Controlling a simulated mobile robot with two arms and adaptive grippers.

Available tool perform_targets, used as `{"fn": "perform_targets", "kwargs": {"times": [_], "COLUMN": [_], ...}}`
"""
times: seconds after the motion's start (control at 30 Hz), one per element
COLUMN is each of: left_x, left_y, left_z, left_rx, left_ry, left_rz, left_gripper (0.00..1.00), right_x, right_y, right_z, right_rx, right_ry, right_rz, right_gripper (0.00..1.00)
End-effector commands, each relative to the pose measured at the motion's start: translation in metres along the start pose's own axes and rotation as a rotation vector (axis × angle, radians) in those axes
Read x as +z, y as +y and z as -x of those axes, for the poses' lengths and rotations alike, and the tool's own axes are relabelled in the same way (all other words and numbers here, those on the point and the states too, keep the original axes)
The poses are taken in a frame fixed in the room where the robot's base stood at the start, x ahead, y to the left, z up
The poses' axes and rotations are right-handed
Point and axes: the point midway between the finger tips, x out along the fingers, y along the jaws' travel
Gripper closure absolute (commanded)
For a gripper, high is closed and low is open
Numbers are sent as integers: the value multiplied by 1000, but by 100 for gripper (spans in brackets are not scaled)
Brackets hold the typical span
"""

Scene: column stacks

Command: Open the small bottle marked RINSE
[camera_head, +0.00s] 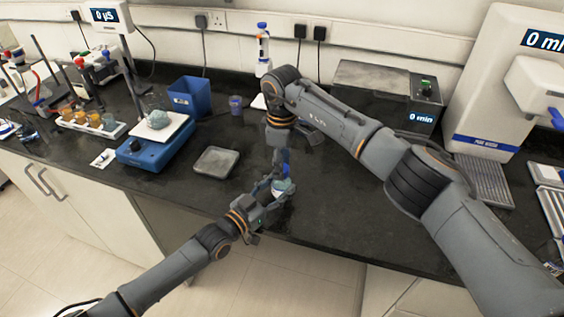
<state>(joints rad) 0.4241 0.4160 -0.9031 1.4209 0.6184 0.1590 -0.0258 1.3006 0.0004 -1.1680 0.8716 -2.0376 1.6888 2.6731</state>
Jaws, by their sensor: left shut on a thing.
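A small bottle (287,187) with a pale bluish body is near the front of the dark bench, in the middle of the view. Its label is too small to read. My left gripper (277,188) is shut on the bottle from the left and front, and its fingers hide part of it. My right gripper (283,166) comes down from above, over the bottle's top. Something blue shows between them, but I cannot tell whether it is the cap. I cannot tell whether the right fingers are open or shut, or touching the bottle.
A grey tray (214,162) lies left of the bottle. A wash bottle (263,50) stands by the wall. A grey heater box (386,95) and white dispenser (495,90) stand right. The bench's front edge is close.

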Motion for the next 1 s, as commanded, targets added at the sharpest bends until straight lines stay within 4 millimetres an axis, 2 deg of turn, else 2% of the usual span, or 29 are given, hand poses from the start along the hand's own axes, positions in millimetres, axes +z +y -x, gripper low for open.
{"fn": "perform_targets", "kwargs": {"times": [0.03, 0.13, 0.33, 0.43, 1.0], "left_x": [0, 0, 0, 0, 0], "left_y": [0, 0, 0, 0, 0], "left_z": [0, 0, 0, 0, 0], "left_rx": [0, 0, 0, 0, 1], "left_ry": [0, 0, 0, 0, 0], "left_rz": [0, 0, 0, 0, 0], "left_gripper": [100, 100, 100, 100, 100], "right_x": [0, 0, 0, 0, 0], "right_y": [0, 0, 0, 1, 1], "right_z": [0, 0, 0, 1, 2], "right_rx": [0, 0, 1, 2, 3], "right_ry": [0, 0, 0, -2, -3], "right_rz": [0, 0, 30, 152, 1441], "right_gripper": [78, 98, 100, 100, 100]}}
